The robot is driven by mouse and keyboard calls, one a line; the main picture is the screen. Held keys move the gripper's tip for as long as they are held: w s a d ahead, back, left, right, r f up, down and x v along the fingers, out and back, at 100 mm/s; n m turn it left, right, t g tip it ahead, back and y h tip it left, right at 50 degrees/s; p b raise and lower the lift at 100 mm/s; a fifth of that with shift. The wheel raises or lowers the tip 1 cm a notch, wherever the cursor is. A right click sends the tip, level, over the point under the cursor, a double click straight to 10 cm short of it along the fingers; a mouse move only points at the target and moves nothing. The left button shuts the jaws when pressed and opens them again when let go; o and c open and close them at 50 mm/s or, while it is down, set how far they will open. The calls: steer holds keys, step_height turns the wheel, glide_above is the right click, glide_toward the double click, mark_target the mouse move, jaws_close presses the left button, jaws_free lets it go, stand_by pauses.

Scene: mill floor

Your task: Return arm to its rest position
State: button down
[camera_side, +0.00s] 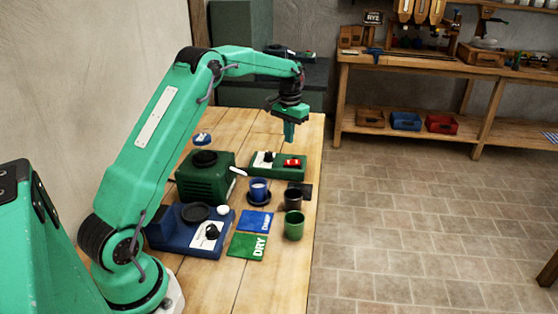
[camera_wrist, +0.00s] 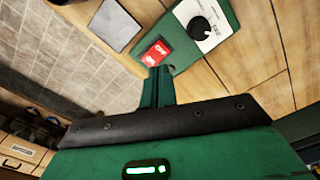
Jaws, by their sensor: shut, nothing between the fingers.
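My gripper (camera_side: 289,132) is shut and empty. In the side view it points down in the air above the far part of the wooden table (camera_side: 222,297), over the green switch box. In the wrist view my gripper (camera_wrist: 158,75) shows its fingers together, with the switch box beyond them. The green switch box (camera_side: 277,168) has a black knob and a red rocker switch (camera_side: 292,162). The box (camera_wrist: 225,45) and its red switch (camera_wrist: 156,52) also show in the wrist view. My arm is stretched out over the table.
On the table stand a green machine (camera_side: 205,182), a blue scale-like device (camera_side: 190,233), a blue cup (camera_side: 258,186), a dark cup (camera_side: 292,199) and a green cup (camera_side: 294,228). A wall rises at left.

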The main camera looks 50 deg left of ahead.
steer(key=s+d+r+m+t, duration=0.1)
steer(key=s+d+r+t, duration=0.2)
steer(key=s+d+r, duration=1)
steer(key=s+d+m+t, duration=0.1)
steer(key=s+d, duration=0.3)
steer(key=s, duration=0.5)
steer(key=s+d+m+t, duration=0.1)
steer(key=s+d, duration=0.3)
steer(key=s, duration=0.6)
steer(key=shift+d+f+t, duration=0.25)
steer(key=shift+f+t, duration=0.05)
steer(key=shift+f, duration=0.05)
